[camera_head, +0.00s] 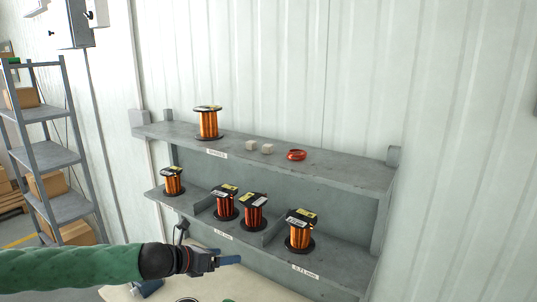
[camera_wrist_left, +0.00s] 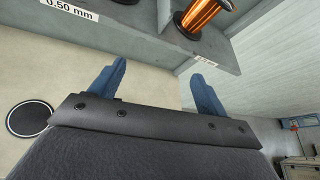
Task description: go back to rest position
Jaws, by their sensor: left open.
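My left gripper (camera_head: 229,260) reaches in from the left on a green-sleeved arm, in front of and below the lower shelf. In the left wrist view its two blue fingers (camera_wrist_left: 158,82) stand wide apart with nothing between them. Several spools of copper wire stand upright on the shelf unit: one large spool (camera_head: 208,123) on the top board, and others such as the front right spool (camera_head: 300,231) on the lower board. A spool (camera_wrist_left: 203,15) shows at the top of the left wrist view, apart from the fingers. My right gripper is not in view.
The grey two-level shelf (camera_head: 345,175) stands against a white wall. Two small pale blocks (camera_head: 251,146) and a red ring (camera_head: 296,155) lie on its top board. A pale table surface (camera_head: 215,285) lies below. A metal rack (camera_head: 50,155) with boxes stands far left.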

